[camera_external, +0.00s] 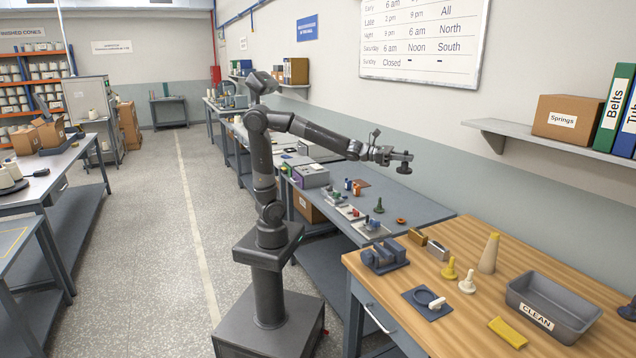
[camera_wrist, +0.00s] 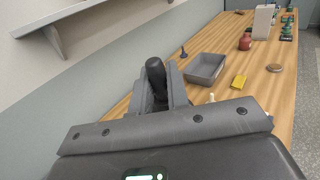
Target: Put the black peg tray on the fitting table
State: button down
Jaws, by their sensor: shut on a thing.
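My gripper (camera_external: 404,156) is shut on a small black peg-shaped piece with a wide round base (camera_external: 404,169), held in the air above the far side of the grey-blue bench (camera_external: 432,209). In the wrist view the piece's dark rounded knob (camera_wrist: 155,70) stands up between my fingers (camera_wrist: 160,98); its base is hidden there. I take this piece for the black peg tray, though its shape is small and dark. A wooden-topped table (camera_external: 580,283) stands to the right and nearer the camera. No label shows which table is the fitting table.
A wall shelf (camera_external: 510,131) juts out at right.

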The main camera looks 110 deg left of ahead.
jog(key=w+a+f+m+g+h, duration=0.2)
jog(key=w+a+f+m+h, duration=0.15)
jog(key=w+f, duration=0.35)
jog(key=w+a+f+m+g+h, duration=0.1)
jog(key=w+a+f+m+h, duration=0.15)
jog(key=w+f+h, duration=0.35)
notch_tip(320, 180, down, 12)
jog(key=w+a+m+g+h, duration=0.1)
jog(key=w+g, duration=0.1)
jog(key=shift+m, duration=0.3)
jog(key=shift+a, duration=0.15)
jog(key=w+a+f, duration=0.1)
jog(key=a+f, duration=0.1)
jog(key=a, duration=0.1)
jog(key=w+a+f, duration=0.1)
jog(key=a+f, duration=0.1)
jog(key=a, duration=0.2)
jog(key=w+a+f, duration=0.1)
jog(key=a+f, duration=0.2)
jog(key=a, duration=0.1)
jog(key=shift+w, duration=0.2)
jog(key=shift+f, duration=1.75)
